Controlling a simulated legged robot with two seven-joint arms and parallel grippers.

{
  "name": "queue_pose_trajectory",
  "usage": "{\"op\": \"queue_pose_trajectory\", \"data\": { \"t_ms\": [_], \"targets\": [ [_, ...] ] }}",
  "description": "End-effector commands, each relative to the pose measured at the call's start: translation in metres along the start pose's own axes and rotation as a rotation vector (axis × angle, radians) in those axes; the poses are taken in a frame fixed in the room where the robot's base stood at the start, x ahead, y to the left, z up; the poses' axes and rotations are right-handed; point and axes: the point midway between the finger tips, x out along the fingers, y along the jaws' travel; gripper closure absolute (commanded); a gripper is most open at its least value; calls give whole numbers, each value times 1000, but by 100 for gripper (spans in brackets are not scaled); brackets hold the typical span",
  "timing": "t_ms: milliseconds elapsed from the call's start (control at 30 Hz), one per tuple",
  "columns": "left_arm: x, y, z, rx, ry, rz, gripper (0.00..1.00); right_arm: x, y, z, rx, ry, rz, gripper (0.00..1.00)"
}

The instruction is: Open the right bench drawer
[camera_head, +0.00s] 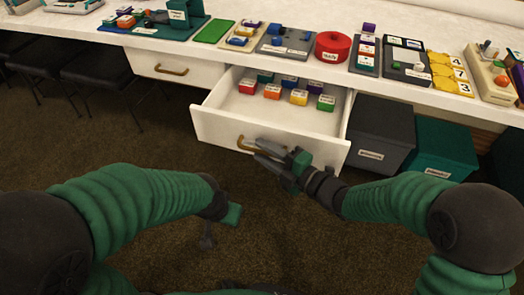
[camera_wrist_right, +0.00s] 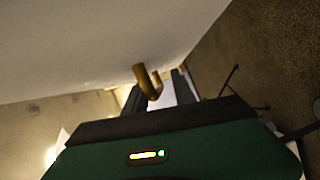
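The right bench drawer (camera_head: 315,150) is white and stands pulled out from under the bench, with its inside in view. Its curved brass handle (camera_head: 247,144) is on the front panel and also shows in the right wrist view (camera_wrist_right: 148,82). My right gripper (camera_head: 262,153) is at the handle, its two fingers apart. In the wrist view the handle lies around the gap between the fingertips; I cannot tell whether they touch it. My left gripper (camera_head: 207,240) hangs low over the floor, away from the drawer; its fingers are too unclear to judge.
Several colored labeled blocks (camera_head: 299,97) lie inside the drawer. A shut drawer (camera_head: 172,70) is to its left. A grey bin (camera_head: 380,135) and a teal bin (camera_head: 442,150) stand right of it. The bench top (camera_head: 270,18) holds many props. Dark stools (camera_head: 95,68) are at left.

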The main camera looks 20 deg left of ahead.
Motion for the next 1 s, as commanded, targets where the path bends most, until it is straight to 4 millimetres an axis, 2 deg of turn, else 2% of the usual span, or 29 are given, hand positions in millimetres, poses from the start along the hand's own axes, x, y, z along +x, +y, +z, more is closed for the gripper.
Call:
{"op": "queue_pose_trajectory", "data": {
  "t_ms": [367,467,567,1000],
  "targets": [
    [0,0,0,0,0,0,100,2,3,-4,-4,7,5,67],
    [-3,0,-1,0,0,0,100,-2,4,-4,-4,6,4,67],
    [-10,0,-2,0,0,0,100,-18,6,-3,-4,3,4,67],
    [-44,0,-10,0,0,0,100,-140,4,-1,1,0,4,67]
  ]
}}
